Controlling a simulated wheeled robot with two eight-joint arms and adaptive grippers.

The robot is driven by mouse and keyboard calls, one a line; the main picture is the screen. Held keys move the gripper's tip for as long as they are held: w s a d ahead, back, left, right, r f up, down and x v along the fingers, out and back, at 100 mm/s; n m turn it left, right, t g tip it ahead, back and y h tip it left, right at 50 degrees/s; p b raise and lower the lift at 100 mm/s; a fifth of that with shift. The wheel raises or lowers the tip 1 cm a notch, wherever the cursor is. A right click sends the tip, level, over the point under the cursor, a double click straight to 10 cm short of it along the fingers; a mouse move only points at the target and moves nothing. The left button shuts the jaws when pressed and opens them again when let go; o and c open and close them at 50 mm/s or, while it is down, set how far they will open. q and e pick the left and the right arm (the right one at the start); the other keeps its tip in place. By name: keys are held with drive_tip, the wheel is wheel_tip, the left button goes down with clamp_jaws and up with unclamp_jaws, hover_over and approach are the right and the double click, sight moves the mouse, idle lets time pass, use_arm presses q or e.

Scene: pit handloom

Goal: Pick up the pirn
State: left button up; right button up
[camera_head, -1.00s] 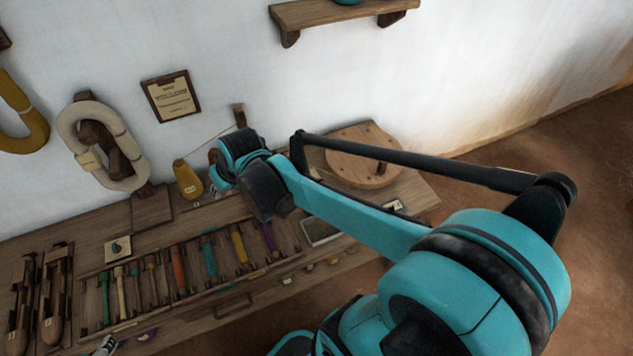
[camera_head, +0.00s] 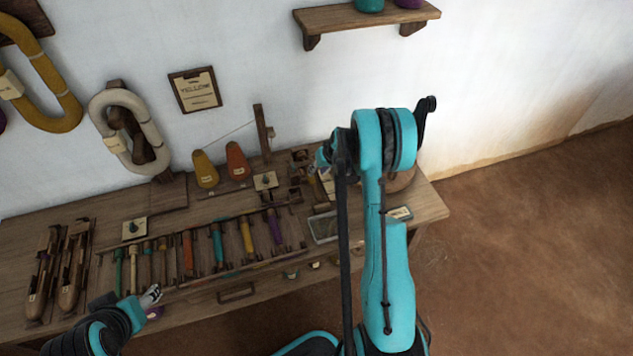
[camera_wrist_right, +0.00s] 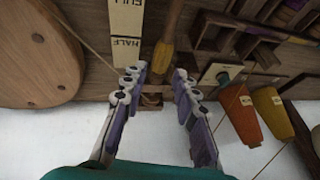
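In the right wrist view, a pirn wound with yellow thread (camera_wrist_right: 163,55) lies just beyond my right gripper (camera_wrist_right: 158,84). That gripper is open, its two fingers spread apart, with the pirn's near end in line with the gap. I cannot tell whether they touch it. In the head view, my right gripper (camera_head: 324,166) is over the back right of the bench, mostly hidden by my own arm. Several coloured pirns, such as a purple one (camera_head: 274,226) and an orange one (camera_head: 188,252), lie in a rack. My left gripper (camera_head: 152,296) is at the bench's front edge.
A round wooden board (camera_wrist_right: 38,55) and a FULL/HALF card (camera_wrist_right: 124,18) are beside the yellow pirn. A yellow cone (camera_head: 205,170) and an orange cone (camera_head: 237,162) stand near the wall. Shuttles (camera_head: 72,270) lie at left. A shelf (camera_head: 365,18) hangs above.

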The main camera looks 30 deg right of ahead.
sight(313, 179)
drive_tip(key=b+x, duration=0.1)
drive_tip(key=x, duration=0.2)
drive_tip(key=b+x, duration=0.1)
drive_tip(key=x, duration=0.2)
drive_tip(key=shift+s+a+f+b, duration=0.1)
drive_tip(key=shift+a+f+b, duration=0.15)
drive_tip(key=shift+f+b, duration=0.1)
drive_tip(key=shift+r, duration=0.15)
drive_tip(key=shift+c, duration=1.2)
clamp_jaws()
